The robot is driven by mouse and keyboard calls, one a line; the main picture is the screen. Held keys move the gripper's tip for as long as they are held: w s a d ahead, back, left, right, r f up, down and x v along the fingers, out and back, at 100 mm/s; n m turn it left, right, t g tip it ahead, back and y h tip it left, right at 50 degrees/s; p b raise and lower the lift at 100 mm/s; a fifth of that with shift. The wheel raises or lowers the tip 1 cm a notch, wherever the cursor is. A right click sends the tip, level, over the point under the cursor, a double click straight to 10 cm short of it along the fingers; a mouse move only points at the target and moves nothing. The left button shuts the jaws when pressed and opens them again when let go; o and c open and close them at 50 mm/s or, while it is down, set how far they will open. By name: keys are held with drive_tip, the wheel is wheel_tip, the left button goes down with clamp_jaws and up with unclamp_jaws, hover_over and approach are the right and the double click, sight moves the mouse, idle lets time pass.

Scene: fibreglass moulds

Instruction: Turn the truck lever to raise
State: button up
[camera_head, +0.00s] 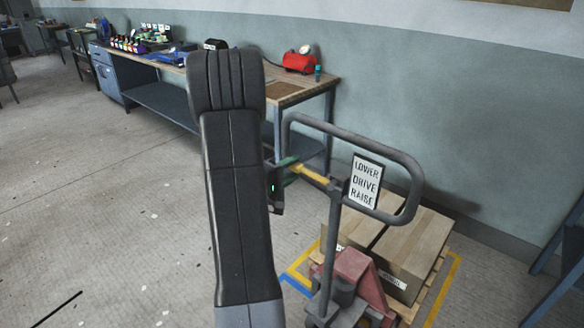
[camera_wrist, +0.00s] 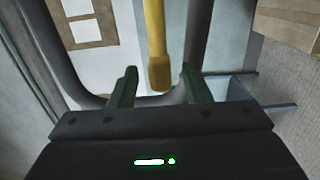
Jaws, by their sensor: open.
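The pallet truck (camera_head: 350,268) has a grey loop handle and a red body. Its yellow lever (camera_head: 308,174) sticks out to the left from the top of the post, below the loop. The lever (camera_wrist: 157,45) also shows in the wrist view, its thicker end between the two green fingers. My gripper (camera_wrist: 154,88) is open, with a finger on each side of the lever end and gaps showing on both sides. In the head view, my gripper (camera_head: 289,165) is at the lever's left end, partly hidden by my arm. A sign (camera_head: 365,181) on the handle reads LOWER, DRIVE, RAISE.
Cardboard boxes (camera_head: 412,250) lie on a wooden pallet behind the truck, inside yellow floor lines. A workbench (camera_head: 270,98) with a red case (camera_head: 299,63) stands along the wall. A blue frame (camera_head: 562,240) is at the right edge. The floor at left is mostly clear.

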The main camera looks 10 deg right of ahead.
drive_tip(key=shift+w+d, duration=0.2)
drive_tip(key=shift+d, duration=0.1)
clamp_jaws()
